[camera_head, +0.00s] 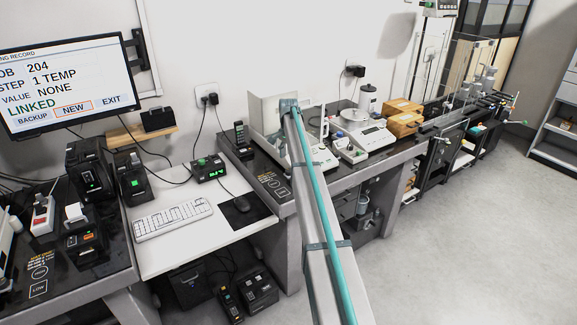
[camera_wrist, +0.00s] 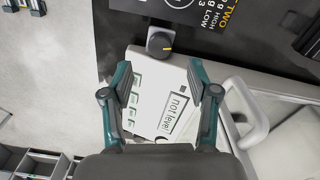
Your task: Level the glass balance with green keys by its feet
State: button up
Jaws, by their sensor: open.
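The balance with green keys (camera_wrist: 153,75) shows in the wrist view as a white housing with several pale green keys. Its display (camera_wrist: 177,110) reads "not level". A round dark foot knob (camera_wrist: 160,43) with a yellow mark sticks out at its upper edge in that picture. My gripper (camera_wrist: 159,70) is open above the housing, its fingers on either side of keys and display, with the knob ahead of and between the tips. Nothing is held. In the head view a glass-sided balance (camera_head: 262,108) stands on the middle table; my arm covers much of it and hides the gripper.
In the head view, another white balance (camera_head: 372,138) and wooden boxes (camera_head: 402,118) stand to the right. A keyboard (camera_head: 172,218) and monitor (camera_head: 65,85) are left. The floor at right is clear.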

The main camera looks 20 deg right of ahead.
aim_at(288, 170)
jog(key=shift+r, duration=2.65)
